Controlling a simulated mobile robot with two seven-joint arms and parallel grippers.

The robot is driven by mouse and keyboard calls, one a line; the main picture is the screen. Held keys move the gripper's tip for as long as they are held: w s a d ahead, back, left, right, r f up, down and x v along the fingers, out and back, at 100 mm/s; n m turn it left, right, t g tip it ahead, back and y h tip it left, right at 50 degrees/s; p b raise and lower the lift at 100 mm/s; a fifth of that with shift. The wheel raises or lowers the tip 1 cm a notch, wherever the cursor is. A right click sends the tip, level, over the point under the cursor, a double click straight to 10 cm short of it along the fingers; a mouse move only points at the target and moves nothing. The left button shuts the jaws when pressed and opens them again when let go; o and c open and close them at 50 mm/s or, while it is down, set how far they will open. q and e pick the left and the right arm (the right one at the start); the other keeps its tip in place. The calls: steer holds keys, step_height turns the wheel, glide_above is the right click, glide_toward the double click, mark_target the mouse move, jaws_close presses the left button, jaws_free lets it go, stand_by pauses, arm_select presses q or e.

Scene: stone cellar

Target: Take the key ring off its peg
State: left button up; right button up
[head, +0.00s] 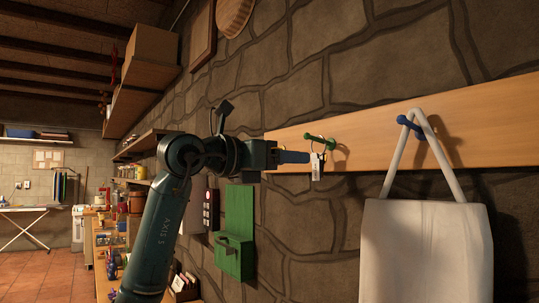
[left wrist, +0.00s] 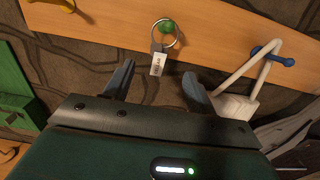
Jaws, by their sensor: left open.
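The key ring (left wrist: 153,40) hangs on the green peg (left wrist: 167,27) of a wooden rail, with a pale tag (left wrist: 158,64) hanging below it. In the head view the left gripper (head: 300,157) partly overlaps the ring. My right gripper is not in view.
A white bag (head: 425,250) hangs from a blue peg (head: 410,124) to the right. A yellow peg (left wrist: 55,4) is to the left in the left wrist view. A green box (head: 234,245) is on the stone wall below the rail (head: 480,125). Shelves line the wall further left.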

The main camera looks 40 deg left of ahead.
mark_target(315, 155)
arm_select(q)
steer(key=p+x, duration=0.2)
steer(key=x, duration=0.7)
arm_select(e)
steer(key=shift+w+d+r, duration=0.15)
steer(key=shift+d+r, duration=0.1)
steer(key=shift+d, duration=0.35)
arm_select(q)
steer(key=c, duration=1.1)
steer(key=o, duration=0.4)
steer(key=shift+c, duration=1.2)
steer(key=shift+r, duration=0.1)
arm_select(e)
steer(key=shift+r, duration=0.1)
arm_select(q)
steer(key=shift+s+r+p, duration=0.15)
steer(key=shift+r+p, duration=0.35)
steer(key=shift+p, duration=0.15)
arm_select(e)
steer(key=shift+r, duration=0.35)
arm_select(q)
steer(key=shift+s, duration=0.1)
